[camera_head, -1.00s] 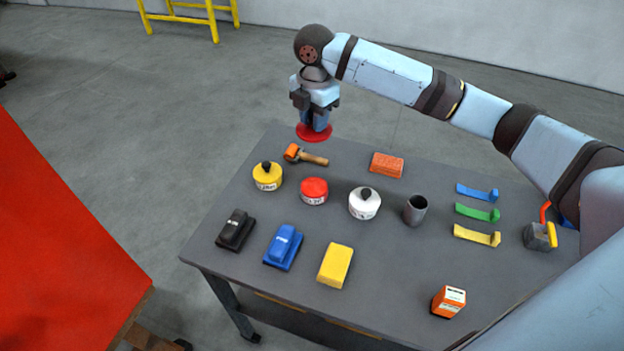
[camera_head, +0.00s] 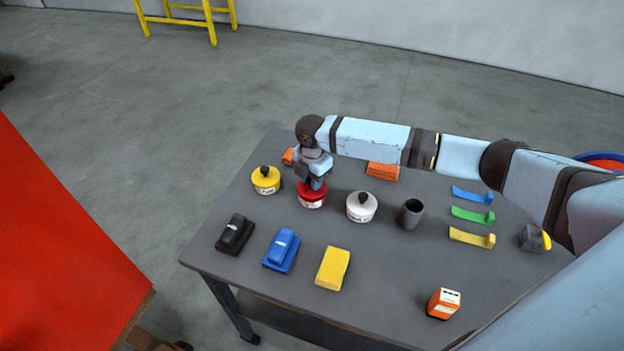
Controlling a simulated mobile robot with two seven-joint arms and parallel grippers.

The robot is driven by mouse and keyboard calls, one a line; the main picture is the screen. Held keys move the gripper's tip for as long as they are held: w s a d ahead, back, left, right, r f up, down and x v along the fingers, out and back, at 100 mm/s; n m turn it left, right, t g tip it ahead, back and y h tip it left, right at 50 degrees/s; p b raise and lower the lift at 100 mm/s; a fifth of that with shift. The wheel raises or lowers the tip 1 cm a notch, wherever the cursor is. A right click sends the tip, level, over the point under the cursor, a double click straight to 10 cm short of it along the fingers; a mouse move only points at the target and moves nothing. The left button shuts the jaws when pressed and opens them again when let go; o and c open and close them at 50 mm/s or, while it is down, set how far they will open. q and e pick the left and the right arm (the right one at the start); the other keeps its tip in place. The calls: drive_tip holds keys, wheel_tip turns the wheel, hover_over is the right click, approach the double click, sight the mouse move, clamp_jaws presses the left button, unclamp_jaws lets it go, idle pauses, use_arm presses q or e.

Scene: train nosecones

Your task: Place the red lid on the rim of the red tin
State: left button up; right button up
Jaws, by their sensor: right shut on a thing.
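The red tin (camera_head: 312,203) stands on the grey table between a yellow tin and a white tin. My right gripper (camera_head: 317,184) points down directly over the red tin, shut on the red lid (camera_head: 305,187). The lid is at the top of the tin, largely hidden by the gripper. I cannot tell whether it rests flat on the rim or is slightly above it. My left gripper is not in view.
The yellow tin (camera_head: 266,180) and white tin (camera_head: 361,206) stand close on either side, both with black knobs. A grey cup (camera_head: 411,213), black block (camera_head: 235,234), blue block (camera_head: 282,250) and yellow block (camera_head: 332,268) are nearby.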

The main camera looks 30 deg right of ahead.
drive_tip(key=shift+f, duration=0.4)
drive_tip(key=shift+f, duration=0.15)
drive_tip(key=o, duration=1)
wheel_tip(320, 180, up, 11)
drive_tip(key=shift+r+b, duration=0.1)
drive_tip(key=shift+b, duration=0.65)
drive_tip(key=shift+r, duration=0.6)
